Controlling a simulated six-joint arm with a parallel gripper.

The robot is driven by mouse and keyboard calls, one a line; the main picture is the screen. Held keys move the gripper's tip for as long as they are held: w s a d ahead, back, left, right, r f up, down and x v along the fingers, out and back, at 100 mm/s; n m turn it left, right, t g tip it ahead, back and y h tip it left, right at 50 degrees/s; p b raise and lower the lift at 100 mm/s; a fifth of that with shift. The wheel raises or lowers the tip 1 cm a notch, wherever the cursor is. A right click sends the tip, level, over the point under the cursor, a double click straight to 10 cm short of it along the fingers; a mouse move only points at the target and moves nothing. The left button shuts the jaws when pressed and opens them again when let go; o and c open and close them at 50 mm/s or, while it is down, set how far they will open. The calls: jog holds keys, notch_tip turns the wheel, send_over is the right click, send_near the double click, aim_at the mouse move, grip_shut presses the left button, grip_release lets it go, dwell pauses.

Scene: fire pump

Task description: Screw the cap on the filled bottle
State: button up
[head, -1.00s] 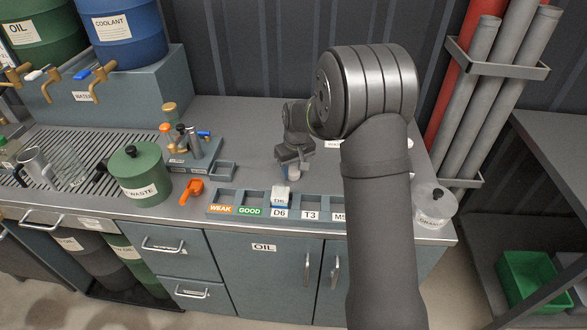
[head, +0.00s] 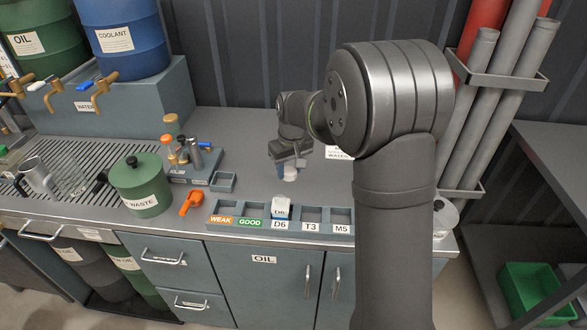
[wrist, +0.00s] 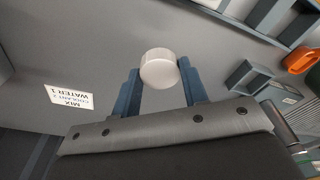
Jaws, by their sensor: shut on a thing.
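My gripper (head: 288,170) is shut on a round white cap (head: 290,174) and holds it above the bench, behind the slotted rack. In the wrist view the cap (wrist: 159,68) sits between the two blue fingers, with its ribbed side and flat top showing. A small bottle (head: 281,206) with a white upper part and a D6 label stands in the D6 slot of the rack (head: 312,228), in front of my gripper and apart from it. Its mouth and its contents are too small to make out.
A mix sign (head: 339,152) lies to the right. The bench around the gripper is mostly clear.

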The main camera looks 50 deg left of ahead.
notch_tip(320, 180, up, 6)
jog(key=f, duration=0.1)
send_over(280, 198)
jog(key=shift+w+a+r, duration=0.15)
jog(key=shift+w+r, duration=0.1)
jog(key=shift+w, duration=0.1)
jog(key=shift+s+d+r, duration=0.1)
jog(key=shift+s+d, duration=0.2)
jog(key=shift+s, duration=0.05)
jog(key=shift+f, duration=1.9)
jog(key=shift+f, duration=1.25)
dwell(0.9)
jog(key=shift+m+t, duration=0.3)
jog(key=shift+m, duration=2)
jog(key=shift+m, duration=1.1)
jog(key=shift+m+h, duration=0.3)
jog(key=shift+m, duration=0.9)
